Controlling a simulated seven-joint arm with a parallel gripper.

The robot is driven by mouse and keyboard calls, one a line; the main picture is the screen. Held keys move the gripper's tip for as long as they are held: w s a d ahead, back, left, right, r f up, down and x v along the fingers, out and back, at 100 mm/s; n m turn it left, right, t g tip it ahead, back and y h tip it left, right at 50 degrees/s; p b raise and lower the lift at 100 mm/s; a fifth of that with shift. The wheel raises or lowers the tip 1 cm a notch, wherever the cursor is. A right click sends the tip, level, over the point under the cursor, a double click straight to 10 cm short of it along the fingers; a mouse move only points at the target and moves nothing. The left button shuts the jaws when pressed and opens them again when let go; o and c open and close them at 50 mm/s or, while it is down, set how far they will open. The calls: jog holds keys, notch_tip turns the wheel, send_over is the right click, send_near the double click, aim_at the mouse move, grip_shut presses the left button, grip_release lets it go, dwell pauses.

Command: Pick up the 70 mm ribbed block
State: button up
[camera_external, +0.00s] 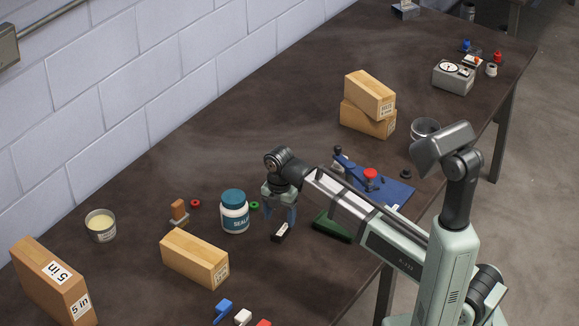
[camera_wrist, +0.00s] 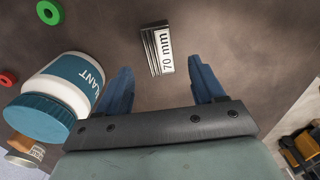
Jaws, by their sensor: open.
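The 70 mm ribbed block (camera_wrist: 158,50) is a small dark block with ribs along one side and a white "70 mm" label. In the wrist view it lies on the table ahead of my gripper (camera_wrist: 158,85), roughly centred between the two blue fingers. My gripper is open and empty, and the block is apart from both fingers. In the external view the block (camera_external: 281,232) is on the table just below my gripper (camera_external: 281,215).
A sealant jar (camera_external: 234,212) stands left of my gripper, close to the left finger in the wrist view. A green ring (camera_external: 254,205) lies beside it. A wooden block (camera_external: 195,258) is further left.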

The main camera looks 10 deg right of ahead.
aim_at(281, 228)
jog(key=shift+w+d+f, duration=0.1)
jog(key=shift+w+f, duration=0.05)
jog(key=shift+f, duration=2.7)
jog(key=shift+c, duration=0.3)
grip_shut()
